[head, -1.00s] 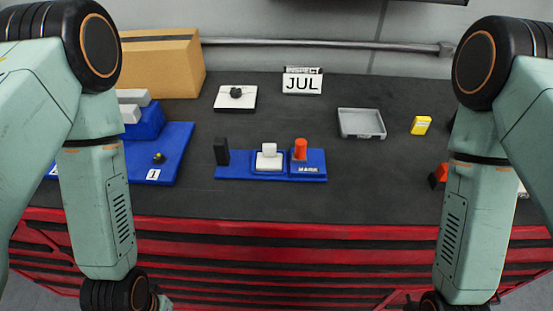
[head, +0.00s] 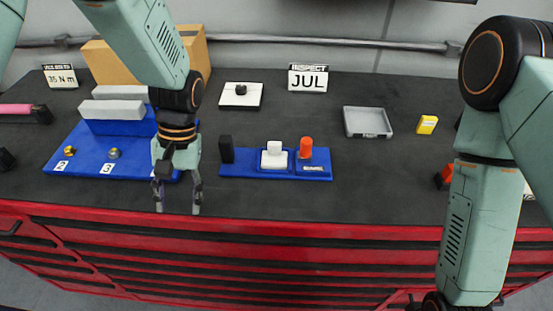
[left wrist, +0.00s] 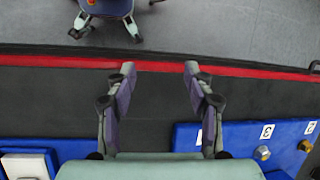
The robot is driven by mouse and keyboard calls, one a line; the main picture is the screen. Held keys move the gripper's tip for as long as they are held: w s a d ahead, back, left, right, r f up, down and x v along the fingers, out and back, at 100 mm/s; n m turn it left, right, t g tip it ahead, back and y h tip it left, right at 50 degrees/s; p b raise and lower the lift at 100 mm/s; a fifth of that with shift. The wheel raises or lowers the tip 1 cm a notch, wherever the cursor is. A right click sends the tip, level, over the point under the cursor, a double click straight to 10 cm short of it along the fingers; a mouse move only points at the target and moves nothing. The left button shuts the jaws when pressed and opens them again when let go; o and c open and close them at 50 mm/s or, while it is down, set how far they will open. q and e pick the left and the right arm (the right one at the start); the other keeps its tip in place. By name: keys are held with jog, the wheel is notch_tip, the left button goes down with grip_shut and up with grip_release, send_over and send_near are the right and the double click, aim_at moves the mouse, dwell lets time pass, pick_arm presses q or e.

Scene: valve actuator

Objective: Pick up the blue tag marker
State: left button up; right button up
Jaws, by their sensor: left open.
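A blue base (head: 275,165) with a small label stands mid-table in the head view. It carries an upright black block (head: 227,149), a white-topped piece (head: 274,149) and an orange-topped piece (head: 306,148). I cannot single out a blue tag marker on it. My left gripper (head: 177,206) points down near the table's front edge, left of this base, beside the numbered blue board. It is open and empty, and its spread fingers also show in the left wrist view (left wrist: 160,72). My right gripper is out of view; only my right arm shows.
A grey tray (head: 367,122), yellow block (head: 427,125), white plate (head: 241,96) and JUL sign (head: 308,78) stand behind. A cardboard box (head: 195,55) is at the back left. Mid-front table is clear.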

aim_at(227, 151)
pick_arm(q)
jog(key=shift+t, duration=0.5)
jog(key=w+r, duration=0.1)
jog(key=w+d+r, duration=0.1)
jog(key=w+r, duration=0.2)
jog(key=shift+w+d+r, duration=0.3)
jog(key=shift+d+r, duration=0.05)
jog(key=shift+d, duration=0.05)
jog(key=w+d+r+t, duration=0.1)
jog(key=w+d+r, duration=0.1)
jog(key=w, duration=0.1)
jog(key=w+d+r+m+t+h, duration=0.1)
jog(key=w+d+r, duration=0.1)
jog(key=w, duration=0.1)
jog(key=w+d+r+t, duration=0.1)
jog(key=w+r, duration=0.1)
jog(key=w, duration=0.1)
jog(key=shift+w+d+m, duration=0.2)
jog(key=shift+d+m, duration=0.1)
jog(key=shift+d, duration=0.1)
jog(key=shift+w+d+f+h, duration=0.1)
jog(key=shift+w+f+h, duration=0.1)
jog(key=shift+w+h, duration=0.1)
notch_tip(227, 151, down, 6)
jog(key=shift+s+f, duration=0.1)
jog(key=f, duration=0.3)
jog(key=a+f, duration=0.1)
jog(key=f, duration=0.1)
jog(key=shift+f, duration=0.1)
jog(key=shift+d, duration=0.1)
